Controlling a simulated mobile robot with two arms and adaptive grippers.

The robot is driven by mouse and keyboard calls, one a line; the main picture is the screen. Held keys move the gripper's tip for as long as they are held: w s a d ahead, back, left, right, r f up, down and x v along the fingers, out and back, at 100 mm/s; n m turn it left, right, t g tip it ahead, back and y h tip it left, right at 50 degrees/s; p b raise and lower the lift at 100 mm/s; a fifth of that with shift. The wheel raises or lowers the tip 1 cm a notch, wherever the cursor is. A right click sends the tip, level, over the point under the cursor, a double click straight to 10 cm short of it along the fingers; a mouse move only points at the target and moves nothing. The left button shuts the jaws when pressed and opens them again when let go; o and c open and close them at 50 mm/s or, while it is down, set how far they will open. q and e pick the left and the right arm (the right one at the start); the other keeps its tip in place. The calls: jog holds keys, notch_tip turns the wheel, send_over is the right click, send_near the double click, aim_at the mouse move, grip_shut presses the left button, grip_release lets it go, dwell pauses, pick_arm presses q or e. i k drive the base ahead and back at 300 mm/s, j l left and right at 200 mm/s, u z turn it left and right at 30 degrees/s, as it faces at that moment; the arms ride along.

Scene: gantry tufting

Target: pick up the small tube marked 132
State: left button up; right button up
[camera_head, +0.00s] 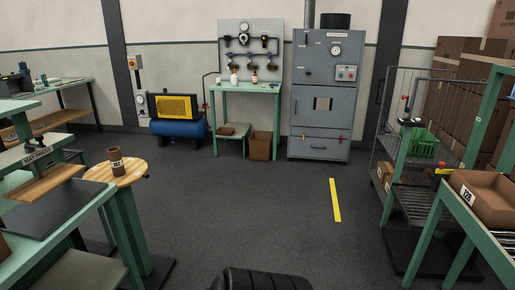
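A small brown tube (115,158) with a white label stands upright on a round wooden top (132,172) at the left. The number on its label is too small to read surely, so I cannot tell whether it is 132. Nothing is touching the tube except the top under it. Neither of my grippers shows in the head view.
A green-framed bench (98,203) with a dark mat stands left of the round top. A brown tray (484,198) marked 128 sits on the right-hand table. A grey cabinet (322,128) and a blue compressor (180,128) stand at the back. The middle floor is clear.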

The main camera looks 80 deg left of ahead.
aim_at(115, 159)
jog(key=u, duration=3.8)
jog(key=i+u, duration=0.1)
jog(key=i, duration=0.25)
